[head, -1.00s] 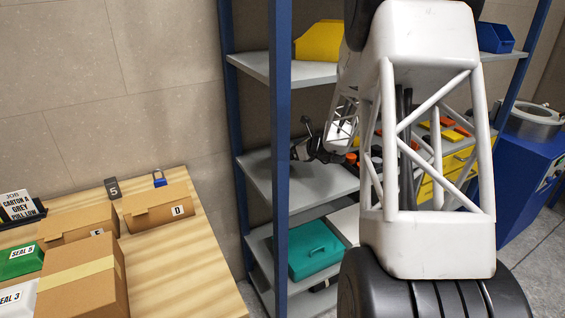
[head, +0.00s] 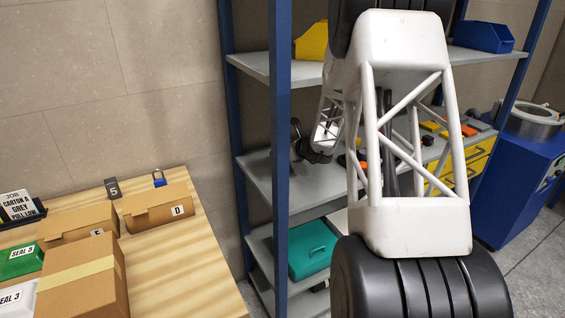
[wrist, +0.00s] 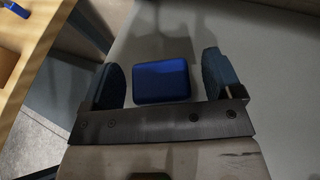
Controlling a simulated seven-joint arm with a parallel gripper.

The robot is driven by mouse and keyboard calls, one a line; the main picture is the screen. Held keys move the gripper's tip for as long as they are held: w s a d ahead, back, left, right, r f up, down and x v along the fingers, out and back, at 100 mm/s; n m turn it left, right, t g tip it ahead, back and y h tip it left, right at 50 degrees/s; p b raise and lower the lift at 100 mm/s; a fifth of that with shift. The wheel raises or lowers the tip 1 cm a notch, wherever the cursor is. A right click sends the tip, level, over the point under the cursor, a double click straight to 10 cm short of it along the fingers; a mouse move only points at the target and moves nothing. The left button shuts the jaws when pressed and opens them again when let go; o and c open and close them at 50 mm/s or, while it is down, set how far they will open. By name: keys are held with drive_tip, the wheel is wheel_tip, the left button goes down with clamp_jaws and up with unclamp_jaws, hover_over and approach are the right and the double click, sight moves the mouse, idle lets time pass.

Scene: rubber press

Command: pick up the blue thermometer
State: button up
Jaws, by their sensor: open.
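A blue, rounded, box-shaped object (wrist: 161,83), which may be the blue thermometer, lies on a grey shelf surface (wrist: 255,45) in the wrist view. My gripper (wrist: 161,62) is open, with one dark blue finger on each side of the object. I cannot tell how high the fingertips are above the shelf. In the head view my wrist is a dark shape at the middle shelf (head: 262,180); the fingertips and the blue object cannot be made out there.
A blue rack post (head: 279,200) stands close to my wrist. A teal case (head: 314,250) is on the shelf below, a yellow bin (head: 312,42) above. A wooden table (head: 190,265) with cartons and a blue padlock (head: 159,179) stands left, across a gap.

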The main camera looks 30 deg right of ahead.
drive_tip(key=c, duration=1.2)
drive_tip(key=shift+s+r, duration=0.1)
drive_tip(key=shift+r, duration=0.1)
drive_tip(key=shift+r, duration=0.2)
wheel_tip(320, 180, up, 7)
drive_tip(key=shift+s+f, duration=0.1)
drive_tip(key=shift+f, duration=0.1)
drive_tip(key=s, duration=1.9)
drive_tip(key=shift+s+f, duration=0.2)
drive_tip(key=shift+s, duration=0.1)
